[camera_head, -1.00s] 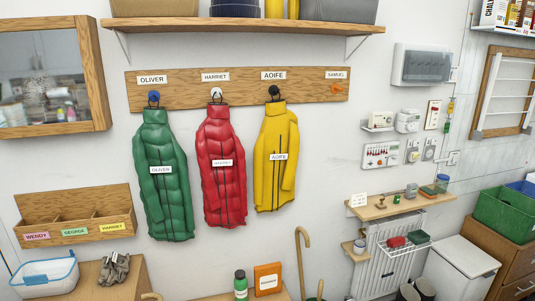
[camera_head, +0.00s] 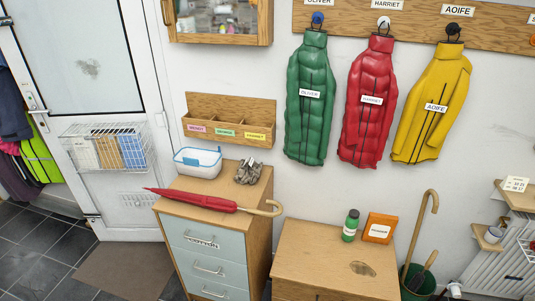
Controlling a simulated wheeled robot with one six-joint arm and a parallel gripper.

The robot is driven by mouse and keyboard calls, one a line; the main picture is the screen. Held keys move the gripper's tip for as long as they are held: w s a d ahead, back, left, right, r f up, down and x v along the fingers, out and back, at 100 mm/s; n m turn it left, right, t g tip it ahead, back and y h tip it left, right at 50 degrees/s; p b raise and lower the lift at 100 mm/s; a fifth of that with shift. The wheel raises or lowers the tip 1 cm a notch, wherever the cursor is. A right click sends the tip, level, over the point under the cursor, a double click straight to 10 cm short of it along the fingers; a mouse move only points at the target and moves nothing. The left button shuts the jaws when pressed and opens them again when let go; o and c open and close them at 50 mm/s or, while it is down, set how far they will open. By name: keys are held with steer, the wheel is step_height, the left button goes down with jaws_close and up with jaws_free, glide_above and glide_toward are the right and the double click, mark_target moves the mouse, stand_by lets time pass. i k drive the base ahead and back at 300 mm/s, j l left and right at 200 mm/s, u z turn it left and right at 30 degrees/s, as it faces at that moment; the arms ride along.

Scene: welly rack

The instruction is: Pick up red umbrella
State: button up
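The red umbrella (camera_head: 205,201) lies furled on top of the drawer cabinet (camera_head: 182,229), near its front edge. Its pointed tip is at the left and its curved tan wooden handle hooks out at the right, over the cabinet's right edge. The whole length of the umbrella is visible. My gripper is not in view.
A white basket with a blue rim (camera_head: 198,162) and grey gloves (camera_head: 248,172) sit behind the umbrella. A lower wooden cabinet (camera_head: 318,263) holds a green bottle (camera_head: 351,225) and an orange box (camera_head: 379,228). A green bin (camera_head: 414,285) holds a cane.

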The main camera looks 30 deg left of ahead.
mark_target(215, 203)
steer(key=u, duration=1.75)
steer(key=z, duration=1.95)
steer(key=u, duration=1.95)
steer(key=i, duration=0.1)
